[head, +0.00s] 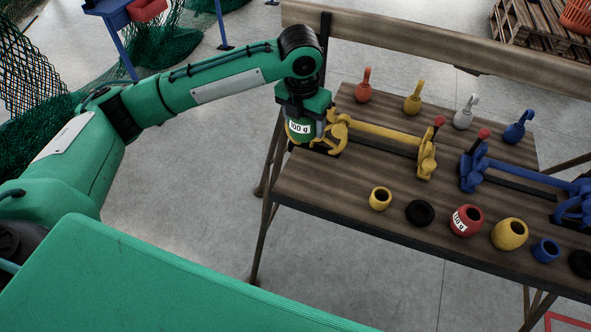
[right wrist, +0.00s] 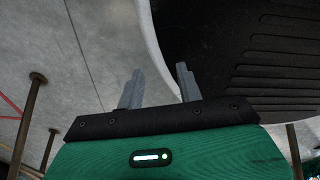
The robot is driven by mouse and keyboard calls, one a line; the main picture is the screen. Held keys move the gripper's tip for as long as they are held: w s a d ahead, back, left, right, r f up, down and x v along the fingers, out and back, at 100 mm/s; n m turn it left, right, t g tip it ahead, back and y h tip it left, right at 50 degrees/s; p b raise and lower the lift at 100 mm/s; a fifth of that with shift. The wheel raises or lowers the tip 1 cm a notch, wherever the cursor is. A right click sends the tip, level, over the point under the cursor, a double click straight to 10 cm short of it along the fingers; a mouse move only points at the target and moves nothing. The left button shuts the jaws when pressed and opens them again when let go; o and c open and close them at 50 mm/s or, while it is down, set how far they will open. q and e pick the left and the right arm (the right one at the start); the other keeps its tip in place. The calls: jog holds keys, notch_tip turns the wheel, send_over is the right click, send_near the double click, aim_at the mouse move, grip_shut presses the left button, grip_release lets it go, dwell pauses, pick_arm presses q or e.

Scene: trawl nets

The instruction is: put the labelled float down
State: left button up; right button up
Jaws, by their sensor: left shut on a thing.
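My left gripper (head: 306,116) points down at the left end of the wooden bench (head: 330,197). It is shut on a labelled float (head: 299,128), mostly hidden by the gripper; its white label appears to read 100 g and some yellow shows around it. The float is right beside the left end of the yellow clamp (head: 385,134); I cannot tell whether it touches the clamp or the bench. A red float with a white label (head: 466,220) stands on the bench's front part. My right gripper (right wrist: 160,70) is open and empty in the right wrist view.
Along the front stand a small yellow float (head: 380,198), a black ring (head: 420,212), a larger yellow float (head: 509,234) and a blue one (head: 545,250). A blue clamp (head: 525,170) is at right. Several hooked weights (head: 412,104) line the back. The front left bench is clear.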

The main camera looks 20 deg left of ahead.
pick_arm(q)
notch_tip(320, 180, down, 12)
jog(key=shift+f+p, duration=0.2)
jog(key=shift+p, duration=0.35)
jog(key=shift+f, duration=0.95)
notch_tip(320, 180, down, 3)
jog(key=shift+f, duration=0.3)
jog(key=o, duration=1)
pick_arm(e)
jog(key=shift+s+d+r, duration=0.15)
jog(key=shift+s+d, duration=0.15)
jog(key=shift+s, duration=0.25)
jog(key=shift+s+d+r, duration=0.15)
jog(key=shift+s+d, duration=0.1)
jog(key=shift+s, duration=0.3)
